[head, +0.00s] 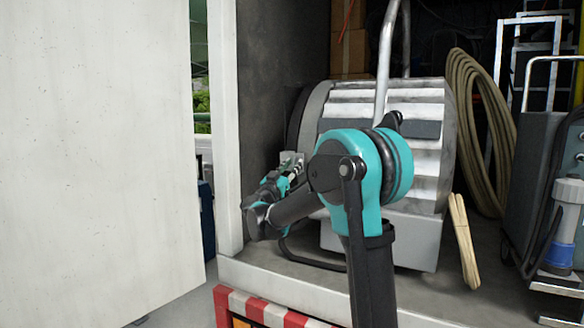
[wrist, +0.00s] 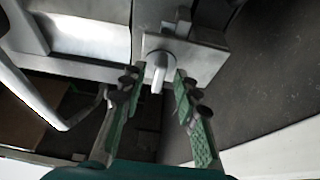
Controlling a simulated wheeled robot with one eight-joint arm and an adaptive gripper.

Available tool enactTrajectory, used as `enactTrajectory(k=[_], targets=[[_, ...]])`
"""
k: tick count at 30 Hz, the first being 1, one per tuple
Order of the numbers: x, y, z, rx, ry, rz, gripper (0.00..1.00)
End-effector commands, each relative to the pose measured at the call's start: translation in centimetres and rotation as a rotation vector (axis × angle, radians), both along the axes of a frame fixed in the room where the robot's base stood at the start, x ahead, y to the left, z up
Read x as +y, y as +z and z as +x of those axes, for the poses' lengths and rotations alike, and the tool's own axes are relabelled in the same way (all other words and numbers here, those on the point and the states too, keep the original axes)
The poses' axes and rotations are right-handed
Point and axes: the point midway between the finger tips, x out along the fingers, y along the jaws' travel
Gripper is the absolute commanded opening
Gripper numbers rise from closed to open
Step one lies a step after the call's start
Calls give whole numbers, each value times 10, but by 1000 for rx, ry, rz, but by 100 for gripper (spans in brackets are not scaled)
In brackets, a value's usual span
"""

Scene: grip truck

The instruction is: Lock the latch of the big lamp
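The big lamp (head: 425,100) is a large ribbed metal drum standing on the truck bed, partly hidden behind my arm. Its silver body (wrist: 90,40) also shows in the wrist view. The latch (wrist: 158,72) is a small light-grey knob with a flat tab on a square metal plate (wrist: 205,62). In the head view the plate (head: 291,158) is small at the lamp's left side. My gripper (wrist: 155,85) is open, with its green-padded fingers on either side of the latch tab. I cannot tell whether either finger touches the tab.
A white truck door (head: 100,150) stands open at the left. A coiled hose (head: 480,110), a bundle of sticks (head: 463,240) and a grey machine (head: 540,170) stand right of the lamp. A curved metal bar (wrist: 30,85) runs along the left of the wrist view.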

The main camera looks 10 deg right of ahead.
Motion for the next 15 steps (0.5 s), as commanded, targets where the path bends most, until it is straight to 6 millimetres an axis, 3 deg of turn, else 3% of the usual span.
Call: enactTrajectory(k=[5,15], targets=[[7,-4,-8,0,1,0,31],[43,-29,-57,0,4,1,31]])
